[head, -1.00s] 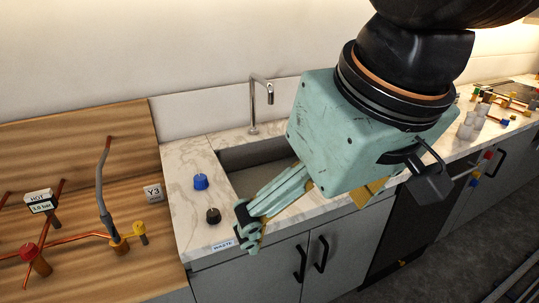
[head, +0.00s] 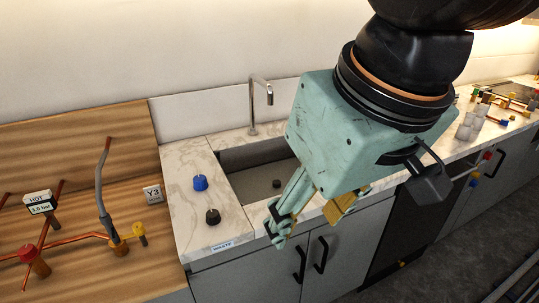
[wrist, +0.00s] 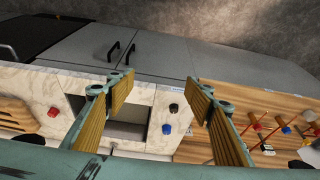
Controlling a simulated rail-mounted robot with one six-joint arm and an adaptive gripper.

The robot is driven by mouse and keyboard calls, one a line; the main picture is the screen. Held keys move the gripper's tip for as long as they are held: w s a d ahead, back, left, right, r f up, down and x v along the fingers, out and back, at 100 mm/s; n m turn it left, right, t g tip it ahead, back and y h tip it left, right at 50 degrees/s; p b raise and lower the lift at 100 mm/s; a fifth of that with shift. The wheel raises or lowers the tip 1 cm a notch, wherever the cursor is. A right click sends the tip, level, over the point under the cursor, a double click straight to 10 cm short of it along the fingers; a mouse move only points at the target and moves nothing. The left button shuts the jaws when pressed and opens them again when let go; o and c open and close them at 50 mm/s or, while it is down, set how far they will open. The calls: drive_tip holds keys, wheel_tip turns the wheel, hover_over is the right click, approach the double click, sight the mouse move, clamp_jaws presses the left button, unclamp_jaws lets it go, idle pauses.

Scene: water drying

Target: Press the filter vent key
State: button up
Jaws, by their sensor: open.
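No part in view is labelled as the filter vent key, and I cannot tell which it is. A black knob (head: 212,216) stands on the marble counter left of the sink, behind a WASTE label (head: 222,246). A blue knob (head: 200,183) stands behind it. Both also show in the wrist view, the black knob (wrist: 174,107) and the blue knob (wrist: 166,128), between the fingers in the picture. My gripper (head: 306,222) is open and empty, in front of the sink in the head view. In the wrist view its two fingers (wrist: 163,92) are wide apart.
A sink (head: 237,178) with a tall faucet (head: 253,105) lies behind my gripper. A wooden board (head: 75,140) at left carries copper pipes, a red valve (head: 30,253), a yellow knob (head: 139,229), a Y3 tag (head: 152,194) and a HOT gauge (head: 39,203).

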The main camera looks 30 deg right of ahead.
clamp_jaws()
idle(1.4)
